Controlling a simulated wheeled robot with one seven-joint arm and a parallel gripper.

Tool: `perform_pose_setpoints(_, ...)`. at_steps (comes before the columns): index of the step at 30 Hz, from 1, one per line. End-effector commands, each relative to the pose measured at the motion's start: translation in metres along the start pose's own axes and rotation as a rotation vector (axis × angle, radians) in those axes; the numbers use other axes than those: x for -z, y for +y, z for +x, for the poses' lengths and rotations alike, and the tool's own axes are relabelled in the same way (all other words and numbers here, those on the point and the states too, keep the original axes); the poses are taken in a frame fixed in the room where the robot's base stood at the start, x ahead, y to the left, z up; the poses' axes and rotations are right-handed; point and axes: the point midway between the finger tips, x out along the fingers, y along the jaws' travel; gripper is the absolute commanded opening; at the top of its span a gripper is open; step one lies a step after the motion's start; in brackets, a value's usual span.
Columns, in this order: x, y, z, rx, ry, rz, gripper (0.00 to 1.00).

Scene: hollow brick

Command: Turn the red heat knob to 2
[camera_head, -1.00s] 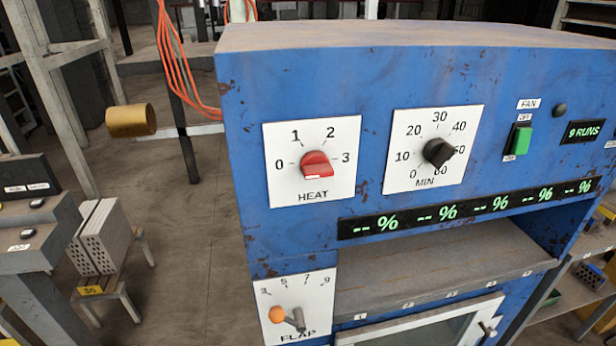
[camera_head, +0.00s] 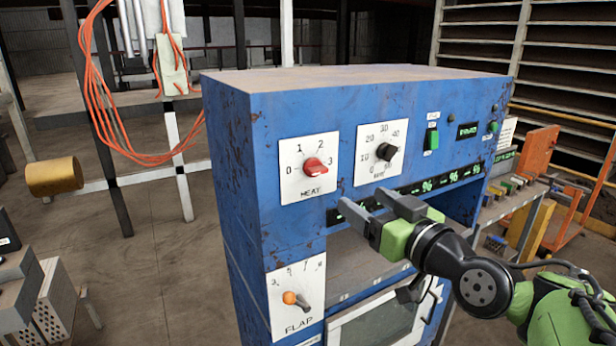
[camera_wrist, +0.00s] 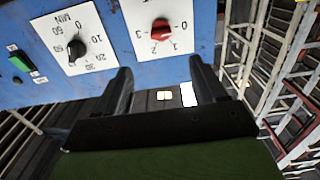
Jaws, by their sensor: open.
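The red heat knob (camera_head: 315,167) sits on a white dial plate (camera_head: 309,189) marked 0 to 3, at the upper left of the blue machine's front. Its ridge lies roughly sideways; I cannot tell surely which number it points to. My gripper (camera_head: 362,203) is open and empty, in front of the machine, below and to the right of the knob in the head view. In the wrist view the dials appear upside down. The knob (camera_wrist: 161,30) shows there beyond the gap between my two fingers (camera_wrist: 160,72), apart from them.
A black minute knob (camera_head: 386,151) is right of the heat dial, with a green fan switch (camera_head: 431,139) farther right. An orange-tipped flap lever (camera_head: 290,298) is below. A dark percent display (camera_head: 400,190) and a recessed shelf (camera_head: 360,258) lie behind my gripper.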

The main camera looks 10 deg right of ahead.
Motion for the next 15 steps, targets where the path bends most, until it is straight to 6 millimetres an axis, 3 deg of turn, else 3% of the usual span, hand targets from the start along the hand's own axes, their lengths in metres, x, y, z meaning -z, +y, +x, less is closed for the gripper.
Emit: perform_pose_setpoints(15,0.003,-0.003,0.124,0.006,-0.001,0.001,0.70)
